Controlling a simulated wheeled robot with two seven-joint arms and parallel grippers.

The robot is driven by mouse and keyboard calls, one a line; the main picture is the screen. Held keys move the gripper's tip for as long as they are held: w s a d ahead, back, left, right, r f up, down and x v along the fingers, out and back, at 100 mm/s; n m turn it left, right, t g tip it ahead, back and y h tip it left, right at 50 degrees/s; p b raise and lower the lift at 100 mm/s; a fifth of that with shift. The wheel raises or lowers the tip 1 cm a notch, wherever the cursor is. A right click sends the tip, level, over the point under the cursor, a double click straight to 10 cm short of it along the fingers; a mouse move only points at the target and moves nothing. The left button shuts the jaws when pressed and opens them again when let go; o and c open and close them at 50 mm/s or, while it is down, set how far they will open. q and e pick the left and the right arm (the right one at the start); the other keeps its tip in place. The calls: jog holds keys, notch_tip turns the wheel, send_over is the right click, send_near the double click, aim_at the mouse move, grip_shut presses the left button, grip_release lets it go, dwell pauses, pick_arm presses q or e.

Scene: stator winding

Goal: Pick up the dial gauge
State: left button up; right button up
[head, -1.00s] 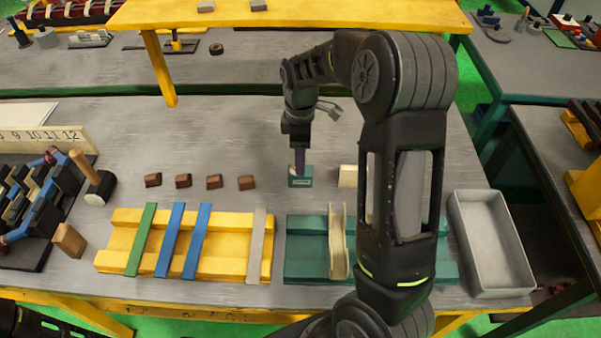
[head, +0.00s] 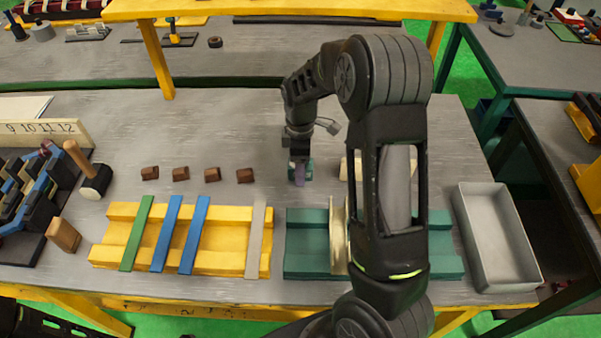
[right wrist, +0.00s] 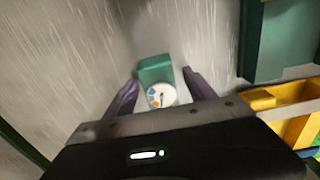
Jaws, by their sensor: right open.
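The dial gauge (right wrist: 157,72) is a small teal block with a round white dial face. In the right wrist view it stands between the two purple fingers of my right gripper (right wrist: 160,82), which is open with a finger on either side. In the head view my right gripper (head: 299,173) is over the gauge (head: 308,171) and hides most of it. Whether the fingers touch it, I cannot tell. My left gripper is not in view.
Several brown blocks (head: 212,174) lie left of the gauge. In front are a yellow rack (head: 220,235) with coloured strips and a teal rack (head: 308,240). A cream block (head: 347,168) is close on the right. A grey tray (head: 497,240) stands further right.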

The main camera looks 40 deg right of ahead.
jog(key=shift+f, duration=0.2)
dwell(0.5)
grip_shut()
dwell(0.5)
